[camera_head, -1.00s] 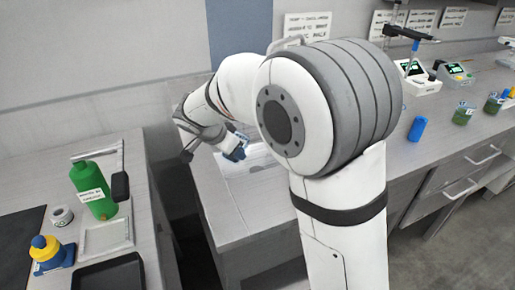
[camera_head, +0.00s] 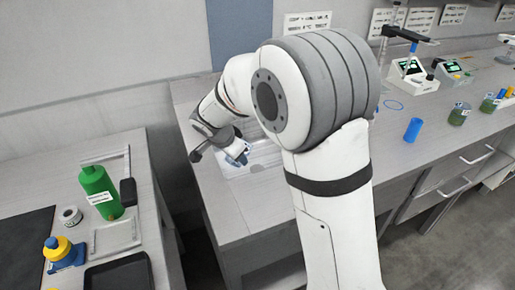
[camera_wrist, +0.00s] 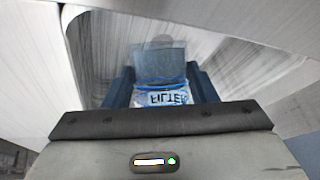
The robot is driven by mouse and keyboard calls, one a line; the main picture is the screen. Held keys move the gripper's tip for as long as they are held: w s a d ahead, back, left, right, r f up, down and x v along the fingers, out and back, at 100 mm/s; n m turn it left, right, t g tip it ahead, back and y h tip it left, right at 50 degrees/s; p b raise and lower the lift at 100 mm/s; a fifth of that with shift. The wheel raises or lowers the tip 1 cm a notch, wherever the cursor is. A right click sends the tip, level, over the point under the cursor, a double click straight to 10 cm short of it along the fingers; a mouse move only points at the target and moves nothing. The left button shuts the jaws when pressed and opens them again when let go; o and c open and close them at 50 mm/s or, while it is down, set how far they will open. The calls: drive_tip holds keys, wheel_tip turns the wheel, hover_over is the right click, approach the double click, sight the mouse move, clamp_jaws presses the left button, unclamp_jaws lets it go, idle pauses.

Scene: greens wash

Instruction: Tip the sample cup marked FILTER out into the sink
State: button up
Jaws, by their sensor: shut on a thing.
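My gripper (camera_wrist: 158,90) is shut on the clear sample cup (camera_wrist: 160,97), which sits between its blue fingers in the wrist view. The cup's white label reads FILTER and looks upside down in that view; a blue line runs around the cup. In the head view my gripper (camera_head: 238,155) is over the pale sink (camera_head: 262,168) in the bench, left of my large arm joint. The cup is small there, and its tilt is hard to judge. The pale sink surface (camera_wrist: 215,55) spreads behind the cup in the wrist view. I cannot tell the cup's contents.
A green bottle (camera_head: 101,190), a tape-like roll (camera_head: 70,216), a blue-and-yellow item (camera_head: 60,252) and a black tray (camera_head: 118,272) stand on the left bench. A blue cylinder (camera_head: 413,130) and green-filled cups (camera_head: 459,114) stand on the right bench.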

drive_tip(key=shift+f+p, duration=0.25)
drive_tip(key=shift+p, duration=0.75)
drive_tip(key=r+g+y+p, duration=0.1)
drive_tip(key=p, duration=0.8)
drive_tip(key=shift+d+y, duration=0.15)
drive_tip(key=shift+y, duration=0.25)
drive_tip(key=g+y+p, duration=0.1)
drive_tip(key=p, duration=0.4)
drive_tip(key=shift+w+r+p, duration=0.1)
drive_tip(key=shift+p, duration=0.2)
drive_tip(key=shift+d+r+y+p, duration=0.1)
drive_tip(key=shift+r+y+p, duration=0.2)
drive_tip(key=shift+p, duration=0.75)
drive_tip(key=shift+f, duration=0.15)
drive_tip(key=shift+w+d+r+m+g+y+b, duration=0.15)
drive_tip(key=shift+r+m+g+y+b, duration=0.35)
drive_tip(key=shift+b, duration=0.95)
drive_tip(key=shift+w+d+r+g+y+b, duration=0.25)
drive_tip(key=shift+d+g+y+b, duration=0.1)
drive_tip(key=shift+y+b, duration=0.15)
drive_tip(key=shift+w+d+r+g+y+b, duration=0.1)
drive_tip(key=shift+w+d+g+y+b, duration=0.15)
drive_tip(key=shift+d+y+b, duration=0.15)
drive_tip(key=shift+w+d+r+g+y+b, duration=0.15)
drive_tip(key=shift+r+g+y+b, duration=0.2)
drive_tip(key=shift+y, duration=0.35)
